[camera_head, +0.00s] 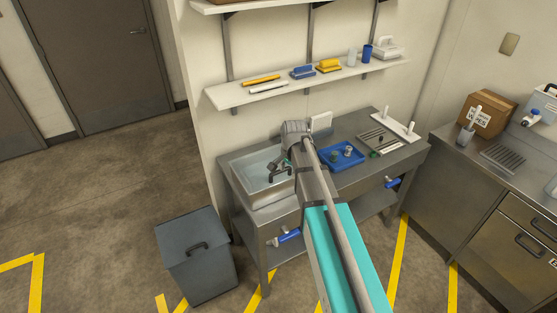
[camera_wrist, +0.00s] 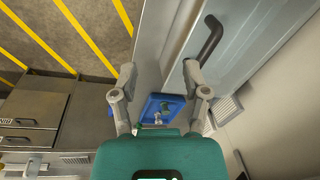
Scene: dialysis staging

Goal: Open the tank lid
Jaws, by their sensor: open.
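A dark grey tank (camera_head: 203,275) stands on the floor left of the steel bench in the head view. Its flat lid (camera_head: 185,232) is shut, with a dark bar handle (camera_head: 196,245) on it. My gripper (camera_wrist: 158,72) is open and empty in the wrist view, its two fingers spread wide above the bench. In the head view my arm reaches over the bench near the sink, and the fingers cannot be made out. The gripper is well apart from the tank, to its upper right.
A wall shelf (camera_head: 238,96) hangs above. Floor left of the tank is clear.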

